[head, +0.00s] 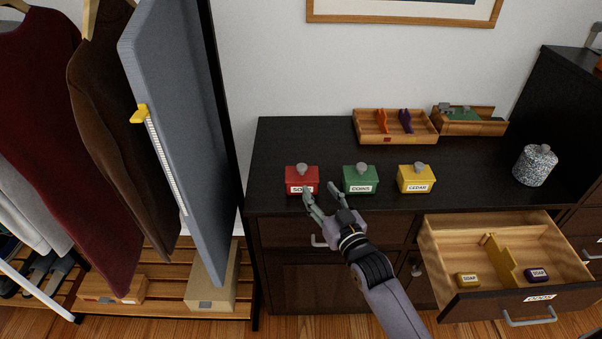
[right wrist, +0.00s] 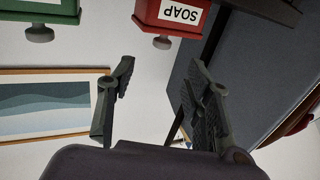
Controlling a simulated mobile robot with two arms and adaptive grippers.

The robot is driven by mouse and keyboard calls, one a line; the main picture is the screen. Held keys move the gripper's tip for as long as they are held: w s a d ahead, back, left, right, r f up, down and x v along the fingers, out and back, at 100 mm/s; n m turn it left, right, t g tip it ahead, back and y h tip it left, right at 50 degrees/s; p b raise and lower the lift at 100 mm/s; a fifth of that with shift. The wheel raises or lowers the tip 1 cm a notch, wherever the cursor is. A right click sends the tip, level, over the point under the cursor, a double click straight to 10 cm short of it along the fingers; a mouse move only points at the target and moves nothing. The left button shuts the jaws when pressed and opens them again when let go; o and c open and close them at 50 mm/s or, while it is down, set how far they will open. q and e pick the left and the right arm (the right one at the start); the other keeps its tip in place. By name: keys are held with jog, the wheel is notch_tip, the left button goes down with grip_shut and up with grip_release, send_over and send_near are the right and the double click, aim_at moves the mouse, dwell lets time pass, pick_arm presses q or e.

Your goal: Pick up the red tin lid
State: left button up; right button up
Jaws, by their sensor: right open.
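The red tin lid (head: 302,173) sits on the red tin at the left of the dark dresser top, with a grey knob upward. In the right wrist view, which is upside down, the red lid (right wrist: 168,28) and its knob show above the fingers, with a SOAP label on the tin. My right gripper (head: 320,190) is open and empty, in front of the red tin and slightly to its right. One finger overlaps part of the label in the head view. The fingers (right wrist: 160,75) are apart from the lid in the wrist view. My left gripper is not in view.
A green tin (head: 360,180) and a yellow tin (head: 416,180) stand to the right. Wooden trays (head: 395,133) are at the back, a speckled jar (head: 535,166) at the right. An open drawer (head: 448,262) juts out at lower right. A grey board (head: 185,120) stands left of the dresser.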

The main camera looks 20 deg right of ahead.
aim_at(304, 170)
jog(key=w, duration=0.3)
jog(key=w+a, duration=0.1)
jog(key=w, duration=0.3)
jog(key=w+p, duration=0.1)
jog(key=w, duration=0.3)
jog(key=shift+w+a, duration=0.15)
jog(key=shift+a, duration=0.15)
grip_shut()
